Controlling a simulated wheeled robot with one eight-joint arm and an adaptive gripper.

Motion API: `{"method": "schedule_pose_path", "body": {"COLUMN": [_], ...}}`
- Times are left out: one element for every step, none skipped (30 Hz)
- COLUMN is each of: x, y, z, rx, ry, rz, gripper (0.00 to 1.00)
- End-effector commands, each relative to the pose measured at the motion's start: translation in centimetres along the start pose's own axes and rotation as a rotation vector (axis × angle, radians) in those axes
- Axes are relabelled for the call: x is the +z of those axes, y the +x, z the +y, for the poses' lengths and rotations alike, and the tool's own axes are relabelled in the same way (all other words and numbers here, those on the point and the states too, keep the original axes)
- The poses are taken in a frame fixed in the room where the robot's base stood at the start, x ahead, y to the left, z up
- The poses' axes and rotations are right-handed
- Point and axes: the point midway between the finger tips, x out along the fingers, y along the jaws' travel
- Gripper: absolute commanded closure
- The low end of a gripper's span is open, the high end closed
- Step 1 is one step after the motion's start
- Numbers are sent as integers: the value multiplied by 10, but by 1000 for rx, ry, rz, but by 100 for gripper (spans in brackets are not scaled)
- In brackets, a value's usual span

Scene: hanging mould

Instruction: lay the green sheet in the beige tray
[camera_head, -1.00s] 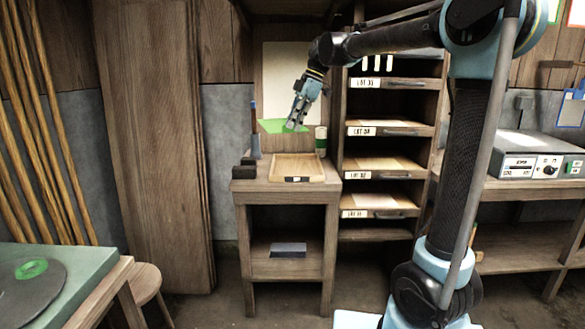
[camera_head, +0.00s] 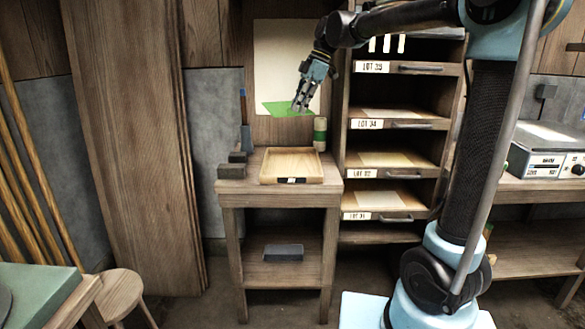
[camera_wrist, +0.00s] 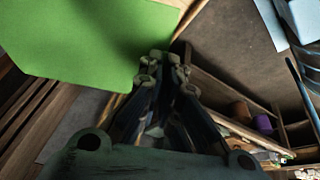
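The green sheet (camera_head: 280,108) hangs in the air, roughly level, above and behind the beige tray as seen in the head view. In the wrist view the sheet (camera_wrist: 85,35) fills the upper left, and one corner lies at the fingertips. My gripper (camera_head: 298,106) points down, its fingers closed on the sheet's edge; the fingertips also show in the wrist view (camera_wrist: 162,60). The beige tray (camera_head: 264,177) is a shallow wooden tray on the small wooden stand. Its inside looks empty.
A green-and-cream cylinder (camera_head: 320,133) stands behind the tray's right side. Dark blocks (camera_head: 233,165) and an upright blue-handled tool (camera_head: 245,120) stand to its left. A shelf rack (camera_head: 400,160) rises close on the right. A stool (camera_head: 118,292) stands at lower left.

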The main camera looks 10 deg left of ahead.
Motion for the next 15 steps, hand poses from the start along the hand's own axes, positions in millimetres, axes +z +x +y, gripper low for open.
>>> {"method": "schedule_pose_path", "body": {"x": [-2, -3, -3, -3, -2, 0, 2, 4, 8, 11, 14, 17, 20, 23, 26], "y": [1, 2, 4, 6, 10, 16, 22, 29, 40, 48, 56, 66, 73, 80, 89], "z": [0, 0, 0, 1, 1, 2, 3, 4, 5, 5, 6, 6, 6, 6, 6], "rx": [-1, -1, -1, 0, 1, 4, 7, 10, 15, 20, 25, 31, 35, 39, 44], "ry": [-3, -3, 0, 5, 12, 27, 43, 60, 87, 110, 132, 161, 182, 202, 227], "rz": [0, 0, 0, 0, -1, -2, -3, -4, -6, -7, -8, -9, -9, -10, -10], "gripper": [100, 100, 100, 100, 100, 100, 100, 100, 100, 100, 100, 100, 100, 100, 100]}}
